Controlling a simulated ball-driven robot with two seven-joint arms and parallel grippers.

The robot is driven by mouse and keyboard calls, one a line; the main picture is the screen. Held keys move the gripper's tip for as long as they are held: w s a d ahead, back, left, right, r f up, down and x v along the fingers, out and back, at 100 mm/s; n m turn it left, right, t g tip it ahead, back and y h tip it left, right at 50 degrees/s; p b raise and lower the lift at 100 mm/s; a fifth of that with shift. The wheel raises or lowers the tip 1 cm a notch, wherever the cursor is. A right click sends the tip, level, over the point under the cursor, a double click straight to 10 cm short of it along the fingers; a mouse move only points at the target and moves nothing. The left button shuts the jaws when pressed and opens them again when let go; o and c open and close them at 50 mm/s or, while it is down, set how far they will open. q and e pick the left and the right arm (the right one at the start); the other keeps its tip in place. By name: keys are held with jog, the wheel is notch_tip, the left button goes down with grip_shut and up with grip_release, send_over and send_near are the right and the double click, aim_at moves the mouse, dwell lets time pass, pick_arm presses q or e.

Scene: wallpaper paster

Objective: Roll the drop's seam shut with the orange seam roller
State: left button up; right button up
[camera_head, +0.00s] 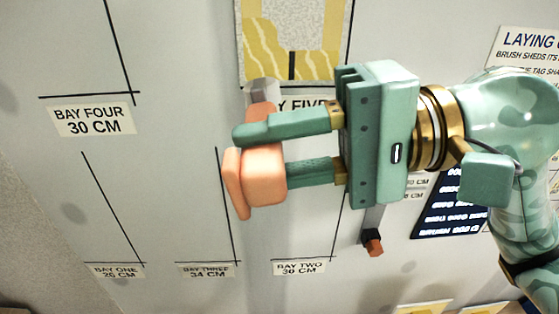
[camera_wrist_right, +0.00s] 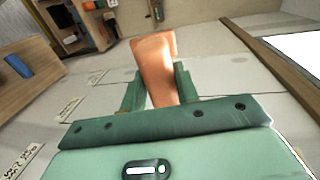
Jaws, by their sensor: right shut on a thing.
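My right gripper (camera_head: 258,156) is shut on an orange tool (camera_head: 266,180), which I take to be the seam roller. The tool's thick handle sits between the two green fingers, and a grey end (camera_head: 262,92) points up toward the drop. In the right wrist view the orange handle (camera_wrist_right: 157,65) stands between the fingertips. The drop (camera_head: 262,45), patterned yellow and grey, hangs on the wall above the gripper. Its lower edge is near the grey end; I cannot tell whether they touch. The seam is not clear. My left gripper is not in view.
The pale wall has black bay lines and labels, such as the Bay Four label (camera_head: 92,120). The Bay Five label (camera_head: 305,105) is partly hidden by my gripper. A small orange-brown-ended tool (camera_head: 374,246) shows below it. A dark blue sign (camera_head: 450,212) is at right.

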aim_at(278, 106)
jog(key=shift+w+d, duration=0.15)
jog(key=shift+d, duration=0.15)
jog(key=shift+f+b, duration=0.15)
jog(key=shift+b, duration=0.15)
jog(key=w+b, duration=0.3)
jog(key=w, duration=0.2)
jog(key=shift+w, duration=0.15)
jog(key=shift+w+a, duration=0.1)
jog(key=shift+w, duration=0.4)
jog(key=shift+w, duration=1.3)
dwell(1.1)
jog(key=shift+d, duration=0.45)
